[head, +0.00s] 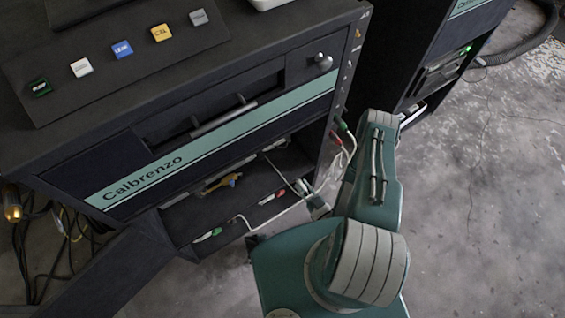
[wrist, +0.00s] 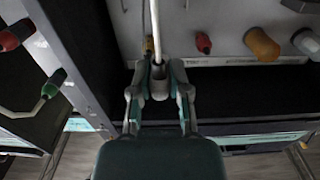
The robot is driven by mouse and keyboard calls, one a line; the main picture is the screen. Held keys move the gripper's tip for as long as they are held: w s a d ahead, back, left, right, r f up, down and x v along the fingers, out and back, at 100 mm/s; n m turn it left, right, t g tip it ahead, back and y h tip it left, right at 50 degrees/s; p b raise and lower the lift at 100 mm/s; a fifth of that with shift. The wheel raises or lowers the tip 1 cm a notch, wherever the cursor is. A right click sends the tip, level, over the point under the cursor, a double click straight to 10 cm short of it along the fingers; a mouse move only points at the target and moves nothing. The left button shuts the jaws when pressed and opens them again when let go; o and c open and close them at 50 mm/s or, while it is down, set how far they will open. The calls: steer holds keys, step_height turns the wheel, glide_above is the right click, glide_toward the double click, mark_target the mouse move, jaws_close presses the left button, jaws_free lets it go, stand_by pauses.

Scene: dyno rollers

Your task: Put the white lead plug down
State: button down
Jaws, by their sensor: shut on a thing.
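The white lead plug (wrist: 159,85) is a pale grey-white plug between the fingers of my gripper (wrist: 159,100) in the wrist view. Its white lead (wrist: 155,25) runs up and out of the top of that view. My gripper is shut on the plug. In the head view my green arm hides most of the gripper beside the cabinet's open lower shelf (head: 185,219), and I cannot make out the plug there.
The Calbrenzo cabinet (head: 75,159) has several coloured buttons on top. Leads with red and green ends lie in the shelf. A red plug (wrist: 12,38) and a green plug (wrist: 52,85) show at left in the wrist view. Grey floor (head: 480,220) is clear at right.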

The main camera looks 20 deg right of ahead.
steer(key=w+a+f, duration=0.1)
steer(key=w+f, duration=0.3)
steer(key=w, duration=0.5)
glide_above(287, 170)
steer(key=s, duration=0.1)
step_height(287, 170, down, 4)
steer(key=shift+s+f, duration=0.1)
steer(key=shift+f, duration=0.05)
steer(key=shift+w+f, duration=0.4)
steer(key=shift+f, duration=0.1)
steer(key=shift+w+f, duration=0.15)
steer(key=shift+f, duration=0.8)
steer(key=shift+w+f, duration=0.1)
steer(key=shift+f, duration=0.8)
steer(key=c, duration=0.6)
jaws_free()
steer(key=shift+a, duration=0.1)
steer(key=shift+s, duration=0.1)
